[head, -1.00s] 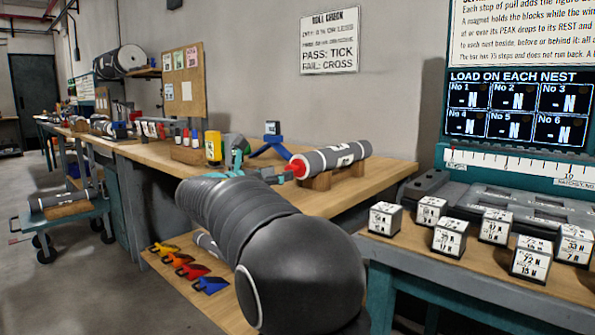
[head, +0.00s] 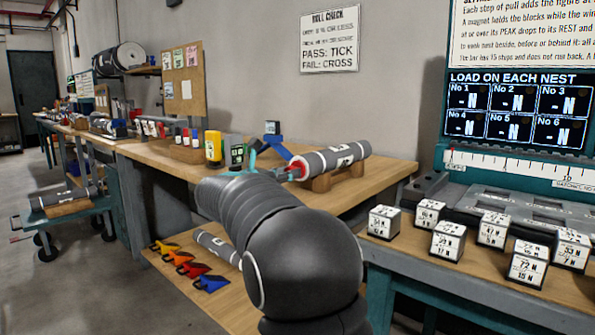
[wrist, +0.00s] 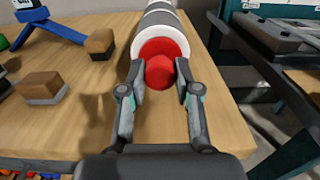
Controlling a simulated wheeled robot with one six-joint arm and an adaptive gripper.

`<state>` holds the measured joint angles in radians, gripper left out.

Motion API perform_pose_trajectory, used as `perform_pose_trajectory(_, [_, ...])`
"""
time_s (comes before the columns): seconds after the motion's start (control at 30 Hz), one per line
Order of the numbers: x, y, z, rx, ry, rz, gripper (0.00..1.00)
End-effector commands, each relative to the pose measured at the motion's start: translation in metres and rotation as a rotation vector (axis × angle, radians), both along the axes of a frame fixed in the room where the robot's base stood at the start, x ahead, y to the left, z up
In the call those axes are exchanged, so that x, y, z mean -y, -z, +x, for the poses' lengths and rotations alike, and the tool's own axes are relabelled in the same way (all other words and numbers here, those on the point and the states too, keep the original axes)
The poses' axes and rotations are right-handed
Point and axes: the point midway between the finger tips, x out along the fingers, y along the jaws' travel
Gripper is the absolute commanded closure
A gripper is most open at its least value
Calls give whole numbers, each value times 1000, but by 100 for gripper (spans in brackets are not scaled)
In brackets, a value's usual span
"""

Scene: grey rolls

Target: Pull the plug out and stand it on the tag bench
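A red plug (head: 297,168) sits in the near end of a grey roll (head: 330,158) with white bands, which lies on wooden cradles on the long bench (head: 375,182). In the wrist view the plug's round red knob (wrist: 160,72) sticks out toward me, with its wider red face inside the white roll end (wrist: 139,40). My gripper (wrist: 160,74) has one finger on each side of the knob, very close to it. I cannot tell whether the fingers press on it. In the head view my arm partly hides the gripper. I cannot tell which surface is the tag bench.
A blue stand (wrist: 48,30) and brown blocks (wrist: 42,87) are left of my gripper. A bench with several white weight blocks (head: 447,241) is at the right. Coloured tags (head: 190,268) and another roll (head: 215,246) lie on a low shelf.

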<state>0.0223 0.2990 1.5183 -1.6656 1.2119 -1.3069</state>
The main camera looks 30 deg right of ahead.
Motion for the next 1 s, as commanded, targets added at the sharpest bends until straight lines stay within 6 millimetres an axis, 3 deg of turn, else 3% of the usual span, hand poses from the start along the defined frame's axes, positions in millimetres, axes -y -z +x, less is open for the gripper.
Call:
perform_pose_trajectory(0.67, [0,-2,0,-1,0,0,90])
perform_pose_trajectory(1.0, [-12,-2,-4,0,0,0,90])
